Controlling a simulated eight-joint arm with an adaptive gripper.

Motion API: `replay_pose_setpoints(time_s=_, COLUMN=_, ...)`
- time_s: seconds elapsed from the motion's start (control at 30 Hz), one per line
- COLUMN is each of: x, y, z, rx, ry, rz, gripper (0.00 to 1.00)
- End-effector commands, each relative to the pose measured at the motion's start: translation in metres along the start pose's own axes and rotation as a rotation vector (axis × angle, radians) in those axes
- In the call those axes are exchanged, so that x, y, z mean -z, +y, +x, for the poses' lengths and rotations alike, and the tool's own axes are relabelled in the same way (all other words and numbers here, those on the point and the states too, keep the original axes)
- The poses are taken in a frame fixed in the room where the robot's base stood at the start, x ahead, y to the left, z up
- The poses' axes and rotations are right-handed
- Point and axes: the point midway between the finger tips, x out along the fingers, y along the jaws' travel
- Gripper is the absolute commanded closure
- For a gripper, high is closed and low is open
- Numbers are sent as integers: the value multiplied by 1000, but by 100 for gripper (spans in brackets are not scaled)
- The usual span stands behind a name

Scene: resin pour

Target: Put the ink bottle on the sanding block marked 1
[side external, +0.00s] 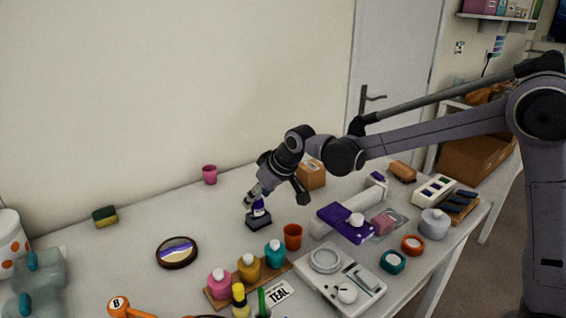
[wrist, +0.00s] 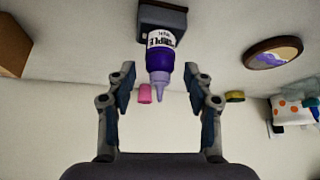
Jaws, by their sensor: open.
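The ink bottle (side external: 259,207) is purple with a white label and a pointed purple nozzle. It stands upright on a dark grey block (side external: 259,222), which appears to be the sanding block; I cannot read a number on it. In the wrist view, the ink bottle (wrist: 160,60) has its base against the face of the block (wrist: 162,18). My gripper (wrist: 159,72) is open, its two fingers apart on either side of the bottle's upper part, with gaps visible on both sides. In the side view, my gripper (side external: 252,194) is tilted down just above and beside the bottle.
An orange cup (side external: 293,237) stands close to the right of the block. A board with several colored bottles (side external: 248,267) lies in front. A cardboard box (side external: 311,175) and a pink cup (side external: 209,174) stand behind. The table to the left of the block is clear up to a round plaque (side external: 177,253).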

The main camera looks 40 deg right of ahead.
Motion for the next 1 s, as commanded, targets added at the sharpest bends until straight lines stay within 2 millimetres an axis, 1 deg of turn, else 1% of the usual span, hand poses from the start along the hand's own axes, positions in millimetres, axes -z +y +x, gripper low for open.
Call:
replay_pose_setpoints(time_s=0.03, x=0, y=0, z=-9, rx=0, ry=0, rz=0, gripper=48)
replay_pose_setpoints(time_s=0.3, x=-1, y=0, z=-56, rx=-1, ry=-1, rz=0, gripper=48)
replay_pose_setpoints(time_s=0.5, x=0, y=0, z=-87, rx=-1, ry=-1, rz=1, gripper=48)
replay_pose_setpoints(time_s=0.6, x=0, y=0, z=-97, rx=-1, ry=-1, rz=1, gripper=48)
replay_pose_setpoints(time_s=0.77, x=-2, y=1, z=-107, rx=-2, ry=-1, rz=2, gripper=48)
replay_pose_setpoints(time_s=0.87, x=-12, y=6, z=-116, rx=-8, ry=1, rz=11, gripper=48)
replay_pose_setpoints(time_s=0.97, x=-34, y=14, z=-132, rx=-21, ry=6, rz=30, gripper=48)
replay_pose_setpoints(time_s=1.0, x=-45, y=18, z=-139, rx=-27, ry=8, rz=40, gripper=48)
